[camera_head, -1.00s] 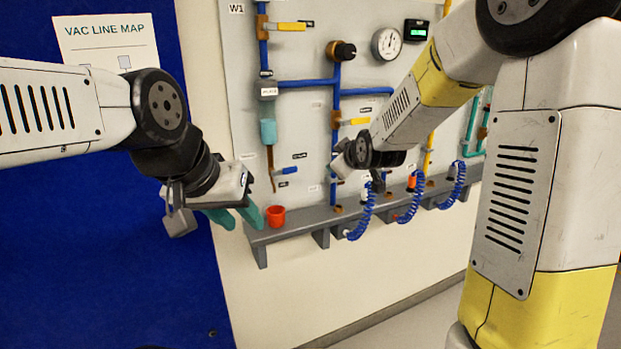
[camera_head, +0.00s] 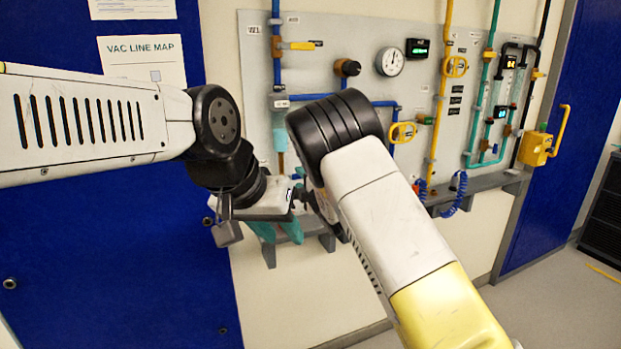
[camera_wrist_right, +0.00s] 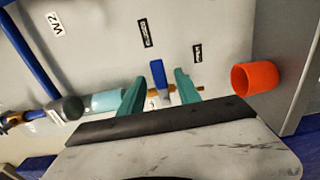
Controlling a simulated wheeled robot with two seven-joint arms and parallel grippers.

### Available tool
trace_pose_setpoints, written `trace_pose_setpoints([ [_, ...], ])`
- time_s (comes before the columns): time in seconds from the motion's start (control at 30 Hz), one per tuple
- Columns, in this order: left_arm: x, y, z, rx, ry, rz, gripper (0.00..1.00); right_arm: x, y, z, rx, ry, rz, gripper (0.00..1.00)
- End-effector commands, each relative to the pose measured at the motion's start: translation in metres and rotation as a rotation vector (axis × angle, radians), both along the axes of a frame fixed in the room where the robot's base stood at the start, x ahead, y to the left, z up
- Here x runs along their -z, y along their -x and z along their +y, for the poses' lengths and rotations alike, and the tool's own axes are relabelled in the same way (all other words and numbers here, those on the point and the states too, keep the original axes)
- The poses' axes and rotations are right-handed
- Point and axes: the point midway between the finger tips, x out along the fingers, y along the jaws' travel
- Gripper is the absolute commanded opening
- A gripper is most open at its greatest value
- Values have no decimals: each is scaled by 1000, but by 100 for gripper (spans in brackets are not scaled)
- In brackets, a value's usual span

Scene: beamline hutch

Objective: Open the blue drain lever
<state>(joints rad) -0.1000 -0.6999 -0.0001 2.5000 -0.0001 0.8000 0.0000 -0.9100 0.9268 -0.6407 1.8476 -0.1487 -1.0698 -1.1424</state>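The blue drain lever (camera_wrist_right: 158,74) shows in the right wrist view, standing crosswise to the brown drain pipe (camera_wrist_right: 198,89). My right gripper (camera_wrist_right: 159,88) is open, with one teal finger on each side of the lever; I cannot tell if either touches it. In the head view, my right forearm hides the lever and most of the right gripper. My left gripper (camera_head: 277,231) is lower left in the head view, in front of the wall, its teal fingers apart and empty.
A blue door (camera_head: 110,230) is at left.

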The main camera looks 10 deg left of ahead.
Motion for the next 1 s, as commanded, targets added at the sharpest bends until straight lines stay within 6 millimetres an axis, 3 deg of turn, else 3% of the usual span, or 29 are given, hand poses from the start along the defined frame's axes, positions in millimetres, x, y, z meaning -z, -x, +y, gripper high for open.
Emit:
trace_pose_setpoints([
  [0.2,0,0,0,0,0,0,36,0,-21,14,1,-1,1,40],
  [0.53,0,0,0,0,0,0,36,0,-25,17,1,-1,2,40],
  [0.73,0,0,0,0,0,0,36,0,-25,17,1,-2,3,3],
  [1.0,0,0,0,0,0,0,36,0,-25,16,1,-1,3,0],
])
